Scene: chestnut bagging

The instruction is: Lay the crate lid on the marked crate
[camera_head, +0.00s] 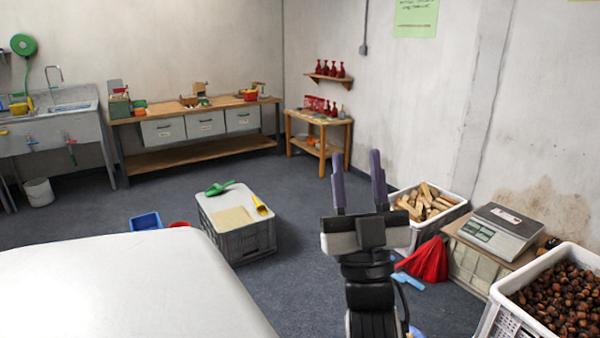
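A grey crate (238,243) stands on the floor left of centre. A flat white top (222,201) with a tan patch covers it; I cannot tell whether this is the crate lid. A green scoop (219,188) and a yellow scoop (260,204) lie on that top. I see no clear mark on any crate, so I cannot tell which is the marked one. My gripper (357,165) points upward at centre right, its two purple fingers apart with nothing between them. It is apart from the grey crate in the picture.
At right stand a crate of wood pieces (407,191), a red bag (425,263), a scale (496,233) and a white crate (507,318) of chestnuts. A blue tray (146,221) lies left. A workbench (200,154) lines the back wall. Floor before it is clear.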

